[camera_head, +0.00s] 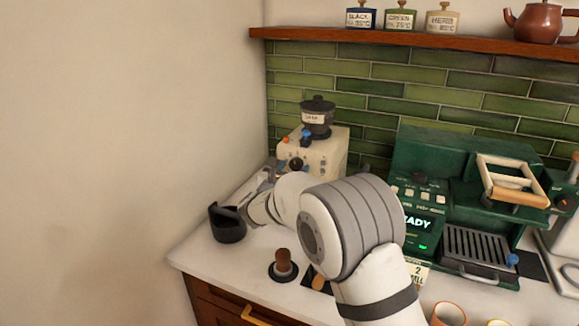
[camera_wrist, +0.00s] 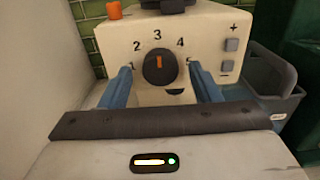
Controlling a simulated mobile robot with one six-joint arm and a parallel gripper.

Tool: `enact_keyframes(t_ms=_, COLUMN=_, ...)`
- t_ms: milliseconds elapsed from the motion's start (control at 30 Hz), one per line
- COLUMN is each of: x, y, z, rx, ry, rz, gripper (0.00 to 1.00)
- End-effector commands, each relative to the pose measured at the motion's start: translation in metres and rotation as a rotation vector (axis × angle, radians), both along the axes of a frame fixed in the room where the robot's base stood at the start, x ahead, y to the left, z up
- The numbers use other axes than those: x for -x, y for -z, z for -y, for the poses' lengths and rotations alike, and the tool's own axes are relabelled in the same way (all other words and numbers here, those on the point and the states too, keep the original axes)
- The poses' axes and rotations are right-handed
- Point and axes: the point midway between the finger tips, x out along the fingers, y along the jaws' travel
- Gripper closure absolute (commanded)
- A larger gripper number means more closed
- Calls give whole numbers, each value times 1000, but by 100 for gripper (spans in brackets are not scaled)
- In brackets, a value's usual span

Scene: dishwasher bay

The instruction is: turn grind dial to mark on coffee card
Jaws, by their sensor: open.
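The cream grinder (camera_head: 325,152) stands at the back left of the counter, with a dark, labelled hopper on top. Its black grind dial (camera_wrist: 153,68) faces my wrist camera, with numbers 1 to 5 around it. The dial's orange pointer is upright, towards the 3. In the head view the dial (camera_head: 296,164) shows just above my arm. My gripper (camera_wrist: 163,80) is open, its blue fingers on either side of the dial; contact cannot be told. A small card (camera_head: 415,274), partly hidden by my arm, shows a 2 and letters ending in "ELL".
A green coffee machine (camera_head: 440,160) stands right of the grinder. A black cup (camera_head: 227,224) is beside my wrist, near the left wall. A tamper (camera_head: 283,263) stands at the front. Plus and minus buttons (camera_wrist: 230,55) sit right of the dial.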

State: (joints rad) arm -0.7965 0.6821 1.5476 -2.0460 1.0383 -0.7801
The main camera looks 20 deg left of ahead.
Motion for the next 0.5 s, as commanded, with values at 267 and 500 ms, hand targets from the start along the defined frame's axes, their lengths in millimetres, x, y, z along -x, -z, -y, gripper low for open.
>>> enact_keyframes(t_ms=267, x=-4, y=1, z=1, rx=0, ry=1, rz=-1, gripper=43)
enact_keyframes(t_ms=500, x=-4, y=0, z=1, rx=0, ry=2, rz=-1, gripper=59)
